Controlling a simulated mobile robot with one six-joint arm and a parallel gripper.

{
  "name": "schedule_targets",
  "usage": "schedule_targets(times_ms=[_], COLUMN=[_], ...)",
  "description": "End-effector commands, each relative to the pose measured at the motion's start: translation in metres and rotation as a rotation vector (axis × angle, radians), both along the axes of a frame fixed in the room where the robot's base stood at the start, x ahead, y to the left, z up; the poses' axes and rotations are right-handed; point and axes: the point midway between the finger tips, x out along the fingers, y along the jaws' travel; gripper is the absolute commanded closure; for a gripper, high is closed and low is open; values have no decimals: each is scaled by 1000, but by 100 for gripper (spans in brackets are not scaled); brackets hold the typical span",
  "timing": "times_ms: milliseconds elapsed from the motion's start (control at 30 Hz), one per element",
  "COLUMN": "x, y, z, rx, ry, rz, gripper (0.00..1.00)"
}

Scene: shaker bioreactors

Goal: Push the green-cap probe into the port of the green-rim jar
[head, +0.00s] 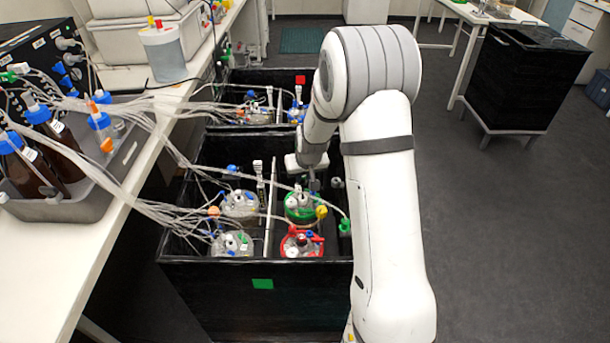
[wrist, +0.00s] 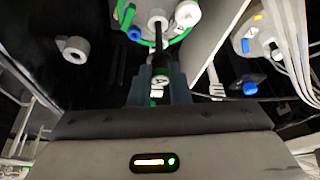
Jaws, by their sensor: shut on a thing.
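The green-rim jar (head: 303,213) stands in the right front compartment of the black box. Part of its green rim (wrist: 178,38) shows at the top of the wrist view. My gripper (wrist: 160,88) is shut on the green-cap probe (wrist: 160,68), a dark slim rod with a little green near the fingers. The rod points away from the camera toward the jar lid, and its far end meets a white and black fitting (wrist: 157,20) there. I cannot tell how deep it sits. In the head view my gripper (head: 313,183) is over the jar's back edge, partly hidden by my arm.
A red-rim jar (head: 302,243) stands just in front. Clear-lidded jars (head: 239,205) stand left of a pale divider (head: 270,200). Tubes (head: 180,215) cross to the jars from the bench. A round white fitting (wrist: 75,49) sits on the dark wall.

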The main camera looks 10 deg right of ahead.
Motion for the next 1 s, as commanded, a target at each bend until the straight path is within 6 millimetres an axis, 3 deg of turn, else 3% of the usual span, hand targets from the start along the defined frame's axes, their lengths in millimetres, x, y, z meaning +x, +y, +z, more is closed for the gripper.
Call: schedule_targets(times_ms=[1000], x=[0], y=[-1], z=[-9], rx=[0], ry=[0], rz=[-1], gripper=[100])
